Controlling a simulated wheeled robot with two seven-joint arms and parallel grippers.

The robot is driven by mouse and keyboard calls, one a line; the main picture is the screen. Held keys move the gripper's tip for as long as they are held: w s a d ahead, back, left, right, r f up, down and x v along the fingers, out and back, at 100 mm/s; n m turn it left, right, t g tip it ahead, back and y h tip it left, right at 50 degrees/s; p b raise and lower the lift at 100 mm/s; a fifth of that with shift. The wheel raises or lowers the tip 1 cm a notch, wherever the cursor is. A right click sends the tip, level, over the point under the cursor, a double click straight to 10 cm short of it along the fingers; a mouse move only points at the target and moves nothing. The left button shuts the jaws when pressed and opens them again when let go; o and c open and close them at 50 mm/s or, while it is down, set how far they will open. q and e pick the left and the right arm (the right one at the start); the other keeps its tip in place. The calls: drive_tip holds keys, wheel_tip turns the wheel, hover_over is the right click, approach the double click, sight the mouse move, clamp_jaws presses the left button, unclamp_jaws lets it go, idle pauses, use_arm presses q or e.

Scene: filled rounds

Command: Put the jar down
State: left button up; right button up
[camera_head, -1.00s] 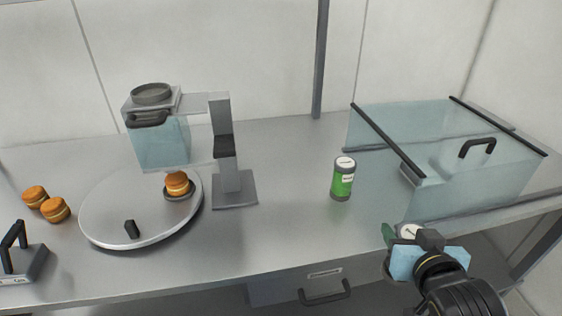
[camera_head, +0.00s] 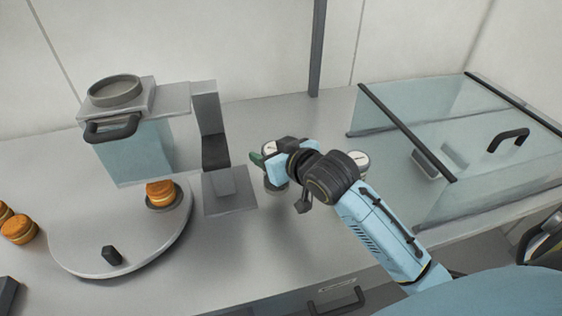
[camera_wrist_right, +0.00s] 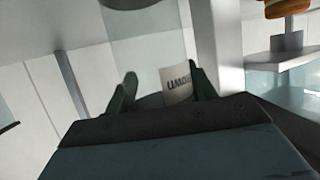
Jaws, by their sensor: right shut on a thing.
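My right gripper (camera_head: 266,162) is shut on a jar with a pale round lid (camera_head: 270,148). It holds the jar over the counter, just right of the grey stand. In the right wrist view the jar's white label (camera_wrist_right: 177,85) with dark lettering shows between the dark green fingers (camera_wrist_right: 163,92). The rest of that jar is mostly hidden, and I cannot tell whether its base touches the counter. A second jar (camera_head: 358,158) stands behind my right arm; only its pale lid shows clearly. My left gripper is not in view.
A round grey turntable (camera_head: 75,240) at left carries an orange-brown bun-like item (camera_head: 160,192). A glass case (camera_head: 465,185) with black handle is at right. Counter (camera_head: 240,245) in front is clear.

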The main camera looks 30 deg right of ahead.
drive_tip(key=w+d+r, duration=0.5)
drive_tip(key=w+d, duration=0.3)
drive_tip(key=d, duration=0.2)
drive_tip(key=shift+n+y, duration=0.3)
drive_tip(key=shift+y, duration=0.1)
wheel_tip(320, 180, down, 10)
drive_tip(key=shift+w+r+b, duration=0.15)
drive_tip(key=shift+r+b, duration=0.05)
drive_tip(key=shift+b, duration=0.25)
drive_tip(key=shift+f, duration=0.2)
drive_tip(key=o, duration=1.2)
drive_tip(key=shift+r, duration=0.2)
drive_tip(key=p+v, duration=0.1)
drive_tip(key=v, duration=1.1)
